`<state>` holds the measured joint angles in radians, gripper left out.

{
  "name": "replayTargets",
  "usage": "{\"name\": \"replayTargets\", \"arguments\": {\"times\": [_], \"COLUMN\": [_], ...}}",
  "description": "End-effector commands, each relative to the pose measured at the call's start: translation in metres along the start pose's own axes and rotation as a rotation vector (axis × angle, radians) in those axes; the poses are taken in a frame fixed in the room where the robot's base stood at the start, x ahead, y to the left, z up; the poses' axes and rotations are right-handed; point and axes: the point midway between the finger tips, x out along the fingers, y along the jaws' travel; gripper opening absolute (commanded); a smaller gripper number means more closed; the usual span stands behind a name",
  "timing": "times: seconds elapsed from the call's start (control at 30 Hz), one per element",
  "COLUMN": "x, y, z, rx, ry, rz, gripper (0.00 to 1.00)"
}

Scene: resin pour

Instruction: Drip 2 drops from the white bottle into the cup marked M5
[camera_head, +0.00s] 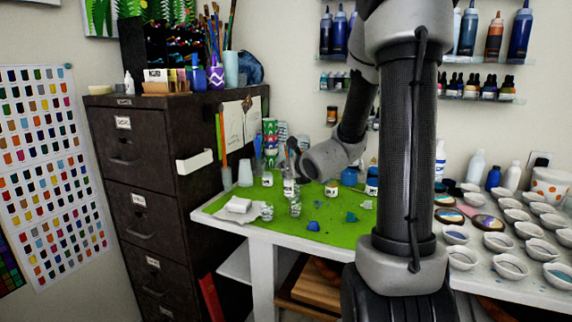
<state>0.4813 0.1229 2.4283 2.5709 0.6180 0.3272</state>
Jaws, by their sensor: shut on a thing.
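My gripper (290,163) is at the end of my arm, over the left part of the green mat (340,228). It is small and dark here, and its fingers are partly hidden. It is shut on what looks like the small white bottle (289,187), just below it. The bottle's tip and exact tilt are too small to tell. Two small clear cups stand near the mat's front edge: a left cup (267,213) and a right cup (295,209). The bottle is above and behind the right cup in the picture. I cannot read M5 on either cup, and no drops are visible.
Labelled jars (332,188) stand behind the cups. Blue and teal pieces (314,226) lie to the right. A dark cabinet (150,190) borders the table's left side. Many small bowls (510,266) fill the right side.

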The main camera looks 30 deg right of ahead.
Motion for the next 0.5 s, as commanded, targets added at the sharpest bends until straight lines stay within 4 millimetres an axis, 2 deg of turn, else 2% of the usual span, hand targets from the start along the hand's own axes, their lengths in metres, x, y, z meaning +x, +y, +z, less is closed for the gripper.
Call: {"name": "replayTargets", "arguments": {"times": [0.27,0.5], "x": [0.0003,0.0013], "y": [-0.0045,-0.0084], "z": [-0.0026,-0.0010], "rx": [0.008,0.123], "ry": [0.007,0.042], "rz": [0.008,0.063], "gripper": [0.00,0.00]}}
